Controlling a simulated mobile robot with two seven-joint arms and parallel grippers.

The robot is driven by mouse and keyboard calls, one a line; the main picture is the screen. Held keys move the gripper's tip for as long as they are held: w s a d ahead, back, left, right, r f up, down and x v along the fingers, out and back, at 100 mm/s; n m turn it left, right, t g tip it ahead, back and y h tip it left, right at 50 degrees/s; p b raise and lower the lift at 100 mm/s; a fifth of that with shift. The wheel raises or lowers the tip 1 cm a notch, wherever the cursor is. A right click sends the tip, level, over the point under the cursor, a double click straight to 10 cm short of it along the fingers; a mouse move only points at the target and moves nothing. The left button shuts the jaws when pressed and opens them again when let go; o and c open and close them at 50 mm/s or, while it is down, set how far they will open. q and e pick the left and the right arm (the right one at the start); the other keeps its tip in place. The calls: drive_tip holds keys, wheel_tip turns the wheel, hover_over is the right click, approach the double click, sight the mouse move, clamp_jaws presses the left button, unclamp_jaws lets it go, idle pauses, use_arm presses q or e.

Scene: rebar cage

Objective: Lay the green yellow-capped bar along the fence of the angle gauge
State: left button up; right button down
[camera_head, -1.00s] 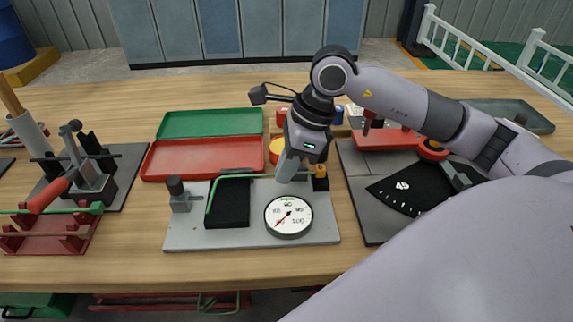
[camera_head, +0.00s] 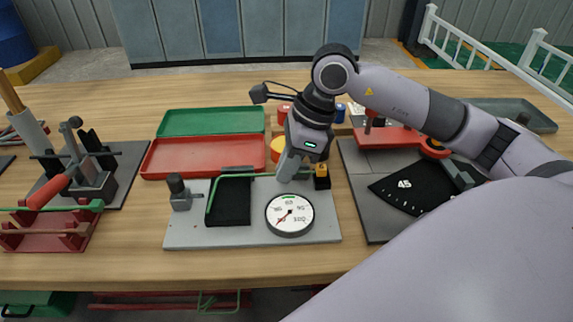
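A thin green bent bar (camera_head: 258,175) lies over the grey plate (camera_head: 185,235) in the middle of the table, its short leg running down along the left side of a black block (camera_head: 229,203). A small yellow piece (camera_head: 321,168) shows at its right end; I cannot tell whether it is the bar's cap. My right gripper (camera_head: 288,173) reaches down over the bar near that end. Its fingers look close together at the bar, but their gap is hidden. The angle gauge, a black fan-shaped plate marked 45 (camera_head: 405,185), lies on the dark board at right. My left gripper is not in view.
A round dial (camera_head: 289,215) sits on the grey plate's front. Red (camera_head: 200,158) and green (camera_head: 210,121) trays lie behind. A bender-like tool (camera_head: 90,175) and a red rack (camera_head: 50,235) stand at left. My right arm crosses above the right board.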

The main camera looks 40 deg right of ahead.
drive_tip(key=shift+d+f, duration=0.1)
drive_tip(key=shift+d, duration=0.05)
drive_tip(key=c, duration=1.2)
unclamp_jaws()
drive_tip(key=shift+s, duration=0.1)
drive_tip(key=shift+d, duration=0.1)
drive_tip(key=v, duration=0.6)
drive_tip(key=shift+s+r, duration=0.15)
drive_tip(key=shift+r, duration=0.6)
